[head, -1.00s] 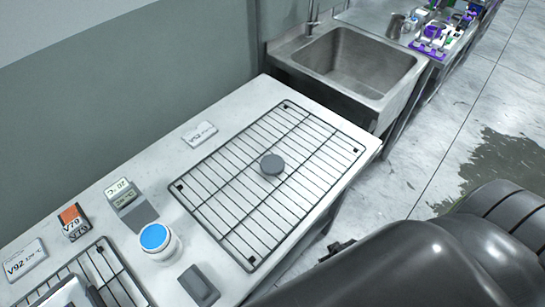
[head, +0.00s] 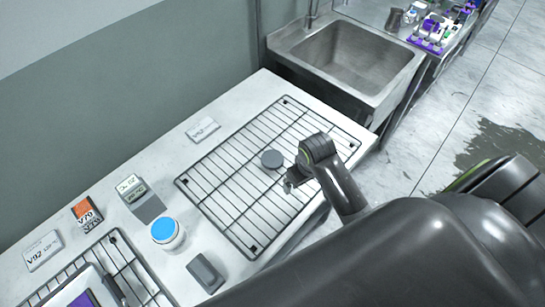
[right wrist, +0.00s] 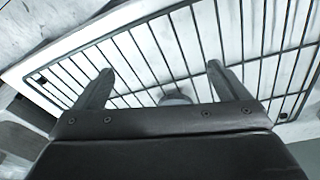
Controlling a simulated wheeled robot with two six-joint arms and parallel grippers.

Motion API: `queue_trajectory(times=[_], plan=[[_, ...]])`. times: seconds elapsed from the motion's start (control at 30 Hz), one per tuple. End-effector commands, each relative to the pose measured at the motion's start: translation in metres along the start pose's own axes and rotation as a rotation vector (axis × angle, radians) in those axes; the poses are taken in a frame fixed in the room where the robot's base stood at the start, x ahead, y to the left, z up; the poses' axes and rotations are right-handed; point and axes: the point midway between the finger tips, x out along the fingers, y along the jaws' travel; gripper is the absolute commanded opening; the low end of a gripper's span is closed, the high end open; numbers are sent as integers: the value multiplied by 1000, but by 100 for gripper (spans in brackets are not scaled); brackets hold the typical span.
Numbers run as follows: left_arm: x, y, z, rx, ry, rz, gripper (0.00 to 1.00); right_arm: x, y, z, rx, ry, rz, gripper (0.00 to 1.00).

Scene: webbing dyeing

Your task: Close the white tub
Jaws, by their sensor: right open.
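The white tub (head: 166,238) stands on the table left of the rack in the head view. Its top shows a bright blue surface, with no lid on it. A round grey disc, which looks like a lid (head: 271,159), lies on the wire rack. My right gripper (head: 289,181) is over the rack, just right of and nearer than the disc, apart from it. In the right wrist view the gripper (right wrist: 160,72) is open and empty, and the disc (right wrist: 175,97) shows partly between the fingers, its lower part hidden by the gripper body. My left gripper is not in view.
The wire rack (head: 225,205) covers much of the table. A grey block (head: 205,273), a display device (head: 133,190), an orange-topped box (head: 83,210) and label cards surround the tub. A second rack (head: 122,262) is at lower left. A sink (head: 350,62) adjoins the table.

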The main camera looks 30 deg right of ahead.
Motion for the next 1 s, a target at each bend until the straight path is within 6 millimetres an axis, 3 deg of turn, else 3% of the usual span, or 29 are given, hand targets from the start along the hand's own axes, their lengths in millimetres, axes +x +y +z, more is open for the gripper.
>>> queue_trajectory(times=[0.03, 0.2, 0.43, 0.6, 1.0], plan=[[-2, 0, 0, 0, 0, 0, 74, -5, -1, -24, -11, -10, -6, 95], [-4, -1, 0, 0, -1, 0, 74, -25, -7, -86, -40, -65, -30, 95], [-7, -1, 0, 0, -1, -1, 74, -63, -13, -150, -70, -130, -50, 95], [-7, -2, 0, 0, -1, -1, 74, -81, -15, -171, -80, -154, -57, 95], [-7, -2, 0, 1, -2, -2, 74, -85, -16, -176, -82, -160, -59, 95]])
